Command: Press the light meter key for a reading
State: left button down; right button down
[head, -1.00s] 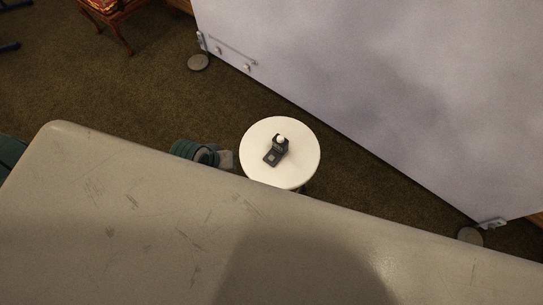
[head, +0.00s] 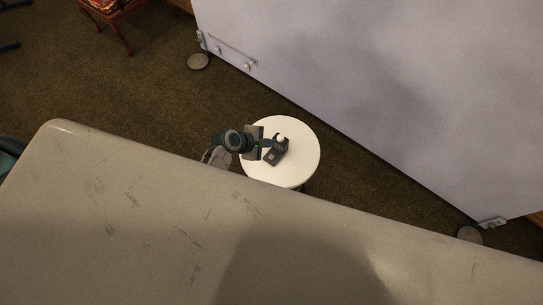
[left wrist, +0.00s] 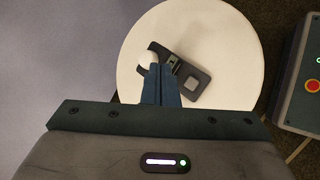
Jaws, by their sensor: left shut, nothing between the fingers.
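The light meter (head: 279,151) is a small dark device with a white dome, on a round white table (head: 303,150). My left gripper (head: 268,143) is over the table, close beside the meter. In the left wrist view its blue fingers (left wrist: 160,70) are together and empty. Their tips overlap the meter between dome and key and hide part of it. I cannot tell whether they touch it. My right gripper is not in view.
A large pale panel (head: 390,90) stands behind the table on round feet. A grey surface with a rounded corner (head: 120,210), perhaps my own body, fills the head view's foreground. A grey box with a red button (left wrist: 312,86) is at the wrist view's right edge. Carpet lies left of the table.

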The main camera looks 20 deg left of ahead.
pick_arm(q)
jog(key=shift+f, duration=0.1)
jog(key=b, duration=0.8)
send_over(269, 158)
notch_tip(269, 158, down, 7)
jog(key=shift+r, duration=0.1)
jog(key=shift+f, duration=0.9)
jog(key=shift+f, duration=0.15)
dwell(0.7)
jog(key=shift+f, duration=0.35)
